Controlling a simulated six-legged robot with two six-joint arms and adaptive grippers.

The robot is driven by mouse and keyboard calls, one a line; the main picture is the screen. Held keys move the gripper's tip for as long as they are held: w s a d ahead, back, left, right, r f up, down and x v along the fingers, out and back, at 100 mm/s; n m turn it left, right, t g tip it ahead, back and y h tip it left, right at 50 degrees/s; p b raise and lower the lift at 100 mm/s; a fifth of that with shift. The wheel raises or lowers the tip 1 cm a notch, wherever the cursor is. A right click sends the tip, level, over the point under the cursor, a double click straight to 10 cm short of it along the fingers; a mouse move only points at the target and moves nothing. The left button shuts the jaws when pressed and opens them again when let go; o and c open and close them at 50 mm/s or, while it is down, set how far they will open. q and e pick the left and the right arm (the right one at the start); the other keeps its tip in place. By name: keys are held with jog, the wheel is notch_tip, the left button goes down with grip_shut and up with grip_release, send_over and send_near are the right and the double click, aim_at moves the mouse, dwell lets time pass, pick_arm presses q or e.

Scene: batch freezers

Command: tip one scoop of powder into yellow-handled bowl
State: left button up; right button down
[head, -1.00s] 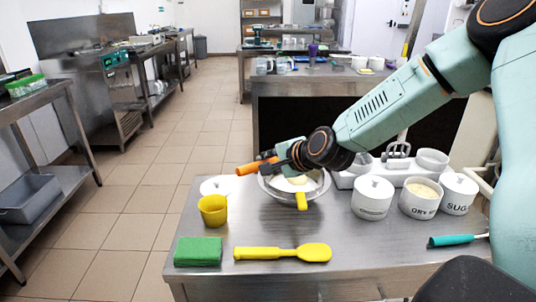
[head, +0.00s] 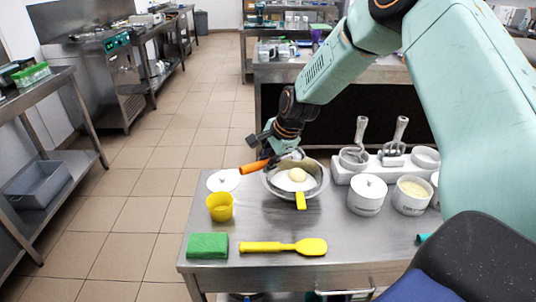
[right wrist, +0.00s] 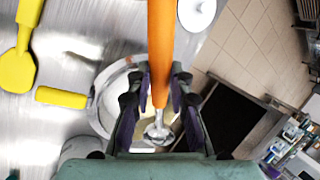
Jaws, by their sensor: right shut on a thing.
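The yellow-handled bowl (head: 319,184) is a steel bowl on the metal table, with its yellow handle (head: 300,201) toward the front. White powder (head: 283,183) lies in it with a small cream mound (head: 297,175) on top. My right gripper (head: 272,158) is over the bowl's back-left side, shut on the orange-handled scoop (head: 254,167). In the right wrist view the orange handle (right wrist: 160,45) runs between the fingers (right wrist: 158,95). The metal scoop end (right wrist: 158,133) shows below, over the bowl. Whether powder remains in the scoop I cannot tell. My left gripper is out of view.
A yellow cup (head: 220,208), a white lid (head: 223,181), a green sponge (head: 207,246) and a yellow spatula (head: 284,247) lie left and in front. White canisters (head: 367,195), one open with cream powder (head: 412,195), stand right of the bowl. A white whisk holder (head: 380,172) is behind.

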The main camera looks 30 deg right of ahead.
jog(key=g+p, duration=0.2)
jog(key=p, duration=0.1)
jog(key=shift+w+r, duration=0.3)
jog(key=shift+w, duration=0.1)
jog(key=shift+w+g, duration=0.15)
jog(key=shift+g, duration=0.55)
jog(key=shift+w+f+g, duration=0.15)
jog(key=shift+g, duration=0.55)
jog(key=shift+r+p, duration=0.85)
jog(key=shift+r, duration=0.05)
jog(key=shift+r+p, duration=0.35)
jog(key=shift+r, duration=0.15)
jog(key=shift+f, duration=0.1)
